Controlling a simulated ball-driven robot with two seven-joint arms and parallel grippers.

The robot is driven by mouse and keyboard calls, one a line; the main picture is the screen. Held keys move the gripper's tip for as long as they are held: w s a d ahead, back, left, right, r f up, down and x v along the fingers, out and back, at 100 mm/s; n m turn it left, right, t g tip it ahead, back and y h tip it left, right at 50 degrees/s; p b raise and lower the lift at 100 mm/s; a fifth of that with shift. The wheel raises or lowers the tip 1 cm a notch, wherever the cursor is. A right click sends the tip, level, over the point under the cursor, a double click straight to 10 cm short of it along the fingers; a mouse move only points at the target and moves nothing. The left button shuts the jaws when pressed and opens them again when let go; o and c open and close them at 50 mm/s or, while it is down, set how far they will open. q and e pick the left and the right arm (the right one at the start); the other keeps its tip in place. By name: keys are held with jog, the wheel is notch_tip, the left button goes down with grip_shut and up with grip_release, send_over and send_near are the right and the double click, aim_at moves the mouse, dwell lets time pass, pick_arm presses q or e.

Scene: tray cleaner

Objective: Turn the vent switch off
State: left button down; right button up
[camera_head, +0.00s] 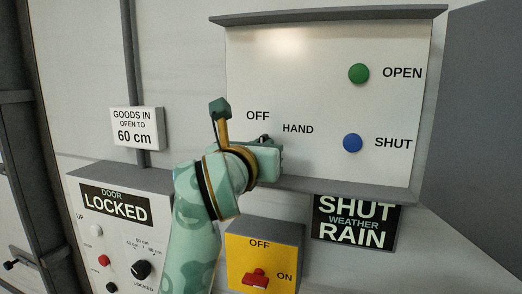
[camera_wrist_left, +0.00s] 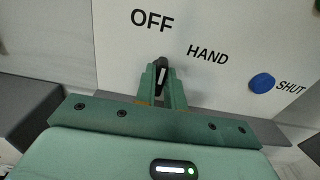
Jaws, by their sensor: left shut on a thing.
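A black selector knob with a white mark (camera_wrist_left: 162,72) sits on the white panel (camera_head: 320,90) below the printed words OFF and HAND. In the wrist view its tip points upward, between the two words and nearer OFF. My left gripper (camera_wrist_left: 163,82) is shut on this knob, with one green finger on each side. In the head view my left gripper (camera_head: 268,150) covers most of the knob, and only a dark bit of it shows. My right gripper is in neither view.
A green OPEN button (camera_head: 358,74) and a blue SHUT button (camera_head: 352,143) are to the right. A yellow box (camera_head: 238,248) with a red OFF/ON switch (camera_head: 256,278) is below. A door box (camera_head: 155,207) with a black dial (camera_head: 141,269) stands lower left.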

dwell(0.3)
pick_arm(q)
jog(key=c, duration=1.5)
grip_release()
jog(key=shift+s+a, duration=0.2)
jog(key=shift+s, duration=0.35)
jog(key=b+v, duration=0.2)
jog(key=v, duration=1.3)
jog(key=shift+s+r, duration=0.1)
jog(key=shift+s, duration=0.05)
